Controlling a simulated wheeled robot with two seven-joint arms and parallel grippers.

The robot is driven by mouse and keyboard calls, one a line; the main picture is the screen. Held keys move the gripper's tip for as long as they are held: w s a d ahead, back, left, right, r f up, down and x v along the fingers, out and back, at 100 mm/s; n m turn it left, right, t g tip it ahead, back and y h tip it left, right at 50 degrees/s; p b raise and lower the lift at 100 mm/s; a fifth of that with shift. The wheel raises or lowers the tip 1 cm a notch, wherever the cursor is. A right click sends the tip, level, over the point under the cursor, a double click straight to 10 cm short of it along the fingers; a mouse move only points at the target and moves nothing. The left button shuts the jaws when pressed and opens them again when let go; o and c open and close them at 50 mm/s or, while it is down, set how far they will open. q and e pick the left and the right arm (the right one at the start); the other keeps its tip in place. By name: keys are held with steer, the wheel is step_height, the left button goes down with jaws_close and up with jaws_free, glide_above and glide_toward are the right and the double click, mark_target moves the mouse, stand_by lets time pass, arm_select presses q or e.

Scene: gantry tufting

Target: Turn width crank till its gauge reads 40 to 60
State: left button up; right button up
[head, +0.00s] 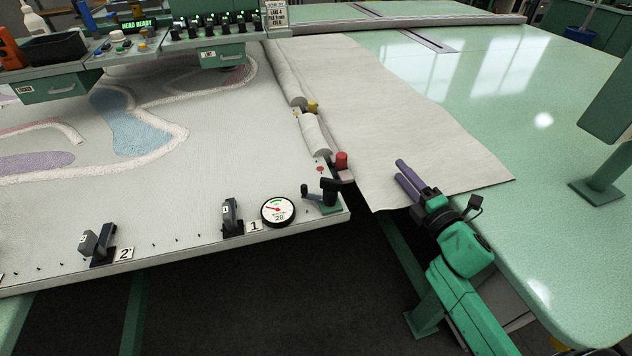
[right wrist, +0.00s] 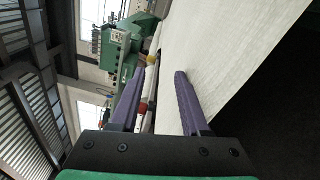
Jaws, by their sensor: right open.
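The round white gauge (head: 278,210) sits at the frame's front edge in the head view. Its short red needle lies left of the green arc at the top, and the digits on its face look like 20. Just right of it a black crank (head: 328,190) stands on a small green base at the frame's corner. My right gripper (head: 401,172) is open and empty, with purple fingers over the cloth, right of the crank and apart from it. Its fingers also show in the right wrist view (right wrist: 158,85). My left gripper is not in view.
A red knob (head: 341,160) stands just behind the crank. Black clamps (head: 231,217) line the front edge. The pale cloth (head: 420,120) lies from the roll over the green table (head: 545,190). A dark gap separates frame and table in front.

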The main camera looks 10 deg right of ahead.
steer(key=s+a+r+n+g+y, duration=0.25)
steer(key=r+n+y, duration=0.2)
steer(key=n, duration=0.45)
steer(key=s+a+r+n+g+y, duration=0.1)
steer(key=s+a+r+n+y, duration=0.2)
steer(key=n+y, duration=0.4)
steer(key=n+g+y+p, duration=0.2)
steer(key=n+g+p, duration=0.2)
steer(key=n+g, duration=0.5)
glide_above(315, 196)
steer(key=shift+s+d+f+n+t, duration=0.15)
steer(key=shift+n+t, duration=0.25)
steer(key=shift+t, duration=0.2)
steer(key=shift+d+r+n+t, duration=0.1)
steer(key=shift+n+t, duration=0.3)
steer(key=shift+t, duration=0.15)
steer(key=shift+a+f, duration=0.15)
steer(key=shift+a, duration=0.15)
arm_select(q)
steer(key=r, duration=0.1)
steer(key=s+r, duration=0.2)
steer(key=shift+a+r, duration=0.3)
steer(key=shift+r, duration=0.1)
arm_select(e)
jaws_close()
